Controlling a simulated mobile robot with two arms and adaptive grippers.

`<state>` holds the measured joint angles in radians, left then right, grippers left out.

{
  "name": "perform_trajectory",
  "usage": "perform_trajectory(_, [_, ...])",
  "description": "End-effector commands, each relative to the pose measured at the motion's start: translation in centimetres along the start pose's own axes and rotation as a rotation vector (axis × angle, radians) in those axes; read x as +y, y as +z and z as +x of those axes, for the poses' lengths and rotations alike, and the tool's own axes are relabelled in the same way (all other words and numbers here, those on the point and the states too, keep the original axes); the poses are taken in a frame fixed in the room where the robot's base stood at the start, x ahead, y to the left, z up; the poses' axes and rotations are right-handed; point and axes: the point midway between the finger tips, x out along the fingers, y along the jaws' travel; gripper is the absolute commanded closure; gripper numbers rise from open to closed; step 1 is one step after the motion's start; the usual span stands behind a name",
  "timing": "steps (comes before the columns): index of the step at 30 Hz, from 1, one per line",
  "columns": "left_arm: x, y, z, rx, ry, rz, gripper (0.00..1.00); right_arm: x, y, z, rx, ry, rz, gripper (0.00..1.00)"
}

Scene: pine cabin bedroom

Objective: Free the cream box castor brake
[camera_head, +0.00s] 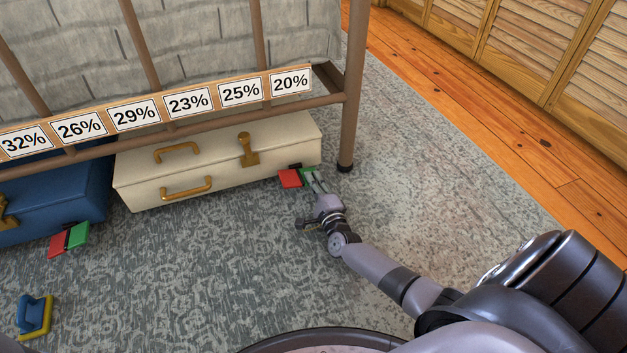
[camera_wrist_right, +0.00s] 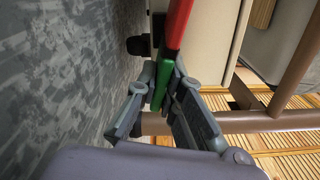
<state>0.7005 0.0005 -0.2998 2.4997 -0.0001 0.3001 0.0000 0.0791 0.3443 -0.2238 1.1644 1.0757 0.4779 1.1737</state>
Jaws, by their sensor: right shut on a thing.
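The cream box (camera_head: 215,165) lies under the bed frame, with brass handles and a brass latch. Its castor brake (camera_head: 290,178) is a red and green pedal at its lower right front corner. My right gripper (camera_head: 314,182) is at that corner, its fingers on the green half. In the right wrist view, my right gripper (camera_wrist_right: 163,84) has its fingers on both sides of the green part of the brake (camera_wrist_right: 162,82); the red part (camera_wrist_right: 178,25) extends beyond them. The cream box (camera_wrist_right: 208,38) stands beside it. My left gripper is not in view.
A bed post (camera_head: 351,100) stands just right of the cream box. A blue box (camera_head: 60,205) with its own red and green brake (camera_head: 68,240) is at left. A blue and yellow object (camera_head: 35,315) lies on the rug (camera_head: 220,280). Percent labels line the bed rail.

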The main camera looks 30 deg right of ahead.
Motion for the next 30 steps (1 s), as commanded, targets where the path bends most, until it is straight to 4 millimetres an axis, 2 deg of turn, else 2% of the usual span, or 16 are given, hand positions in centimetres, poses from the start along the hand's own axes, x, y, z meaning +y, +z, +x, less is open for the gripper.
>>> perform_trajectory(6, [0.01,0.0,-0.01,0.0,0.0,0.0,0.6,0.13,0.0,-0.05,0.001,0.003,0.005,1.0])
perform_trajectory(7, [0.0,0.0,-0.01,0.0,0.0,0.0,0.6,0.13,0.0,-0.05,0.001,0.003,0.006,0.91])
perform_trajectory(16, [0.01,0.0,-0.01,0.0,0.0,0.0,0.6,0.08,0.01,-0.03,0.0,0.002,0.003,0.72])
perform_trajectory(30, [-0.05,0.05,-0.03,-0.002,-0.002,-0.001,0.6,-0.05,0.02,0.0,0.0,0.001,-0.014,0.72])
